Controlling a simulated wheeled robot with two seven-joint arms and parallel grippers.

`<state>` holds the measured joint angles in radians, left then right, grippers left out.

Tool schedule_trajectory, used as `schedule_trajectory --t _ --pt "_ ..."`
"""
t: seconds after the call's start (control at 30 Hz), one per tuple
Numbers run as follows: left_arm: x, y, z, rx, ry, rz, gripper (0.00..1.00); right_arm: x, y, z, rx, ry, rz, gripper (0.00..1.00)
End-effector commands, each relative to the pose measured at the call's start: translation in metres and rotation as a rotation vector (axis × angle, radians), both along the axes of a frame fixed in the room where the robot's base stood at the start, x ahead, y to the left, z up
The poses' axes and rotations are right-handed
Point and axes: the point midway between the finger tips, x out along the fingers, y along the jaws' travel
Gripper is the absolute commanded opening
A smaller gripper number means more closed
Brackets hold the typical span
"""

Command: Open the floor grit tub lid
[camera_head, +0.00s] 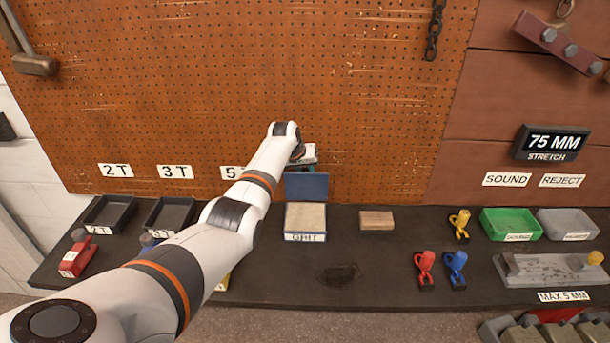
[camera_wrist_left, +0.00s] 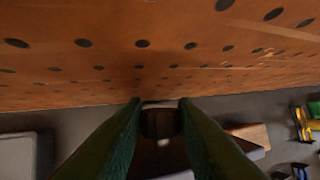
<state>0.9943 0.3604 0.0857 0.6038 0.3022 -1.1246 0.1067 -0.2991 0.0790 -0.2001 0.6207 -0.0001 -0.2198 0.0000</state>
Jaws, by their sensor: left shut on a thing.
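The grit tub (camera_head: 305,222) sits on the dark bench, marked GRIT on its front, with pale grit showing in its open top. Its blue lid (camera_head: 306,187) stands upright at the tub's back edge, near the pegboard. My left gripper (camera_head: 304,158) is at the top of the raised lid, partly hidden by my own wrist. In the left wrist view its green fingers (camera_wrist_left: 160,112) are closed on a small dark piece, which looks like the lid's grip. The rest of the lid is mostly hidden there. My right gripper is not in view.
The pegboard (camera_head: 300,60) rises close behind the lid. A wooden block (camera_head: 376,220) lies right of the tub. Yellow (camera_head: 459,223), red (camera_head: 425,267) and blue (camera_head: 456,268) clamps stand farther right. Dark trays (camera_head: 170,215) are at left.

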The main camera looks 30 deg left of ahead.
Motion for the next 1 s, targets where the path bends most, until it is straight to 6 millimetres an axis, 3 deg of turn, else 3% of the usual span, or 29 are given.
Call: schedule_trajectory --t 0.3,0.93,0.97,1.0 --pt "0.004 0.004 0.002 -0.038 0.063 0.001 0.00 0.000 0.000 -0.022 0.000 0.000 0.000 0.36" --pt "0.004 0.004 0.004 -0.050 0.083 0.000 0.00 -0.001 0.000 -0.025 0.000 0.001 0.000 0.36" --pt "0.004 0.004 0.004 -0.050 0.083 0.000 0.30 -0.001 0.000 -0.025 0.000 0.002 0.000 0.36" --pt "0.004 0.004 0.004 -0.050 0.083 0.001 0.36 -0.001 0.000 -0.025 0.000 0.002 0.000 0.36"
